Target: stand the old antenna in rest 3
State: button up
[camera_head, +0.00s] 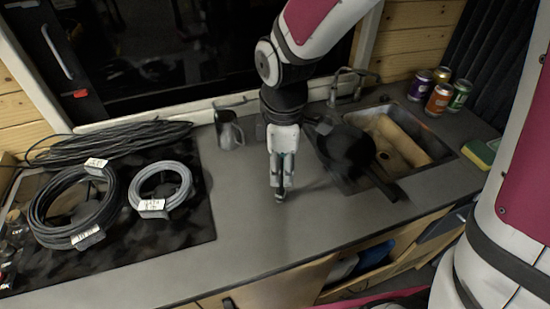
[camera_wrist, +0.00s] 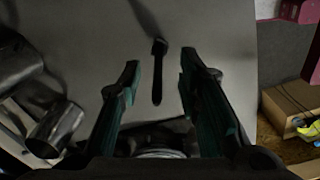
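A short dark rod with a thicker head, which may be the old antenna (camera_wrist: 157,72), shows in the wrist view over the grey counter, between my fingers. My gripper (camera_wrist: 159,68) is open, with a clear gap between each finger and the rod. In the head view my gripper (camera_head: 280,186) points down over the middle of the counter, and a small dark piece (camera_head: 281,197) shows at its fingertips. I cannot tell whether the rod stands or lies. I cannot make out any rest marked 3.
Cable coils with white labels (camera_head: 152,205) lie on the black hob (camera_head: 190,232) at left. A metal jug (camera_head: 229,130) stands behind my gripper. A black pan (camera_head: 345,146) sits by the sink (camera_head: 432,142) at right, near several cans (camera_head: 438,99). The front counter (camera_head: 255,240) is clear.

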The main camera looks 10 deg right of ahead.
aim_at(281, 190)
notch_tip(281, 190, down, 4)
jog(key=shift+w+f, duration=0.1)
jog(key=shift+c, duration=0.2)
grip_shut()
